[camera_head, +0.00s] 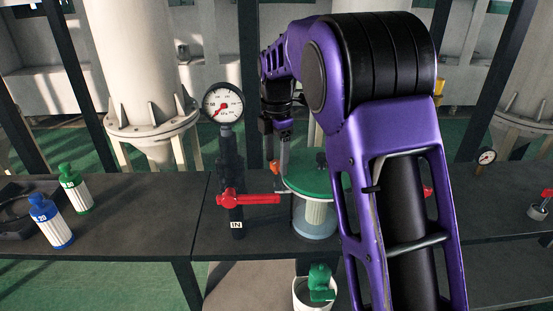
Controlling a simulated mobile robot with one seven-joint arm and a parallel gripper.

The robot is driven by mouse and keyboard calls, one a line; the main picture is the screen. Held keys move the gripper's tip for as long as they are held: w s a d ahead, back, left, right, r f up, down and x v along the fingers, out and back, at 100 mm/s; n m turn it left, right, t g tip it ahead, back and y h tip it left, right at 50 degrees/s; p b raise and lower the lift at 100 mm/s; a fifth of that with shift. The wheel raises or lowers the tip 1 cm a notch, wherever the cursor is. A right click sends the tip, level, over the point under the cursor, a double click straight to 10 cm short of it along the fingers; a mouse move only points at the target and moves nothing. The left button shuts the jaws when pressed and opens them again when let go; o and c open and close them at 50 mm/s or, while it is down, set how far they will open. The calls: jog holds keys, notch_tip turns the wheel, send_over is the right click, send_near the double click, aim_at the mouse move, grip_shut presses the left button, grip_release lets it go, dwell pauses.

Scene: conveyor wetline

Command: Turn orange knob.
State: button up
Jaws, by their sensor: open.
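The orange knob (275,167) shows as a small orange piece at the left edge of the green lid (305,183) of a clear filter housing (309,217). My gripper (277,158) comes down from above, its fingers at the knob, one on each side as far as I can see. The gripper is open. Whether a finger touches the knob I cannot tell. My purple arm hides the right part of the lid and housing.
A red lever valve (248,199) and a pressure gauge (222,104) stand just left of the housing. Blue (51,222) and green (75,189) bottles stand on the left bench. A white bucket (300,293) with a green bottle (320,281) is in front.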

grip_shut()
dwell(0.3)
